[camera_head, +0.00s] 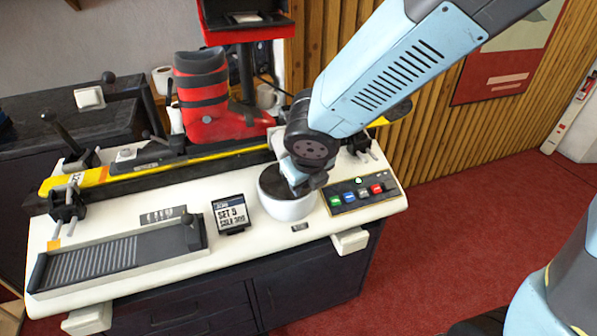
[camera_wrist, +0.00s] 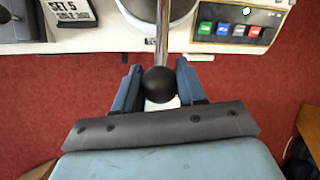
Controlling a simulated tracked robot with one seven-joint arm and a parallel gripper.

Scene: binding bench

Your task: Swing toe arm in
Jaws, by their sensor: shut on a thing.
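In the wrist view, a thin metal rod (camera_wrist: 161,45) ends in a black ball knob (camera_wrist: 158,85). It looks like the toe arm, though its far end is out of sight. My gripper (camera_wrist: 160,90) has its two blue-grey fingers on either side of the knob and is shut on it. In the head view, my gripper (camera_head: 307,180) is at the white round bowl (camera_head: 287,208), and it hides the knob and rod there.
The white bench top (camera_head: 215,250) carries a button panel (camera_head: 363,193), a small sign (camera_head: 231,213) and a grey ridged tray (camera_head: 120,258). A clamp (camera_head: 68,205) sits at the ski's left. Red floor (camera_head: 470,215) is free at the right.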

